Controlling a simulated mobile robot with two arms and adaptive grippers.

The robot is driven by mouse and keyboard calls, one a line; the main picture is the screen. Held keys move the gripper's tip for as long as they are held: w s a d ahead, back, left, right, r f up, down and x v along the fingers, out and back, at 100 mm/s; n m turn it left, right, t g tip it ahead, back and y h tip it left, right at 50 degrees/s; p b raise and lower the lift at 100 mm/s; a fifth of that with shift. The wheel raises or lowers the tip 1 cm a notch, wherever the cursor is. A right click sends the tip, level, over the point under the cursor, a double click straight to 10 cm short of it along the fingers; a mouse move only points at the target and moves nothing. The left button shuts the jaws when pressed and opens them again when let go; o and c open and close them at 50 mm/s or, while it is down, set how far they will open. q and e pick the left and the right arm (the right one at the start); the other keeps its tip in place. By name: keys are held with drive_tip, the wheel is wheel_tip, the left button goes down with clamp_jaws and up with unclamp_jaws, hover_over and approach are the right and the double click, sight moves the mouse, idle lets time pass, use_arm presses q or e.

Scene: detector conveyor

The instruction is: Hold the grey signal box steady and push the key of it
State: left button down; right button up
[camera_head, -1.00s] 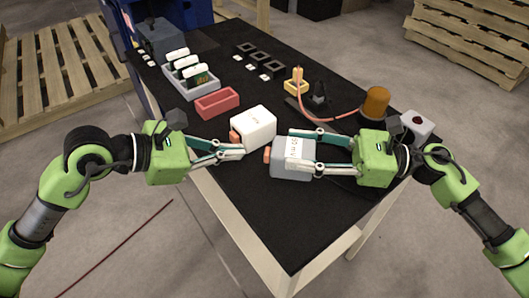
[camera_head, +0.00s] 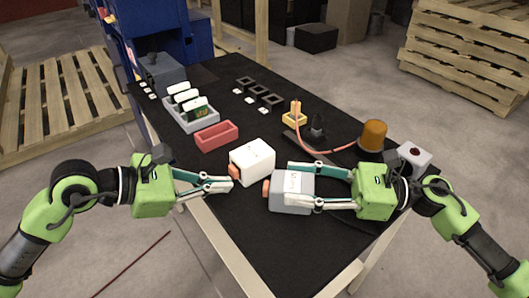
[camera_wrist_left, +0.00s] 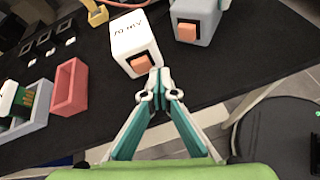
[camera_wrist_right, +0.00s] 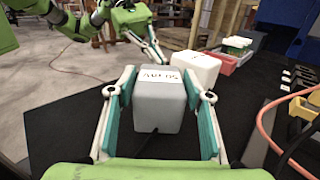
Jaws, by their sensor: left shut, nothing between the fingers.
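The grey signal box (camera_head: 291,196) stands on the black table near its front edge, with its orange key (camera_head: 265,189) facing left. My right gripper (camera_head: 293,184) has a finger on each side of it and is shut on it; the right wrist view shows the grey box (camera_wrist_right: 160,103) between the fingers. My left gripper (camera_head: 231,184) is shut and empty, left of the grey box, apart from its key. In the left wrist view the grey box's key (camera_wrist_left: 187,32) lies ahead and right of the left fingertips (camera_wrist_left: 158,80).
A white box (camera_head: 255,162) with its own orange key (camera_head: 233,172) stands close by the left fingertips. Behind are a red bin (camera_head: 216,137), a grey bin with boards (camera_head: 192,119), and an orange lamp (camera_head: 373,134) with a cable.

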drive_tip(key=shift+o, duration=1)
drive_tip(key=shift+d, duration=0.1)
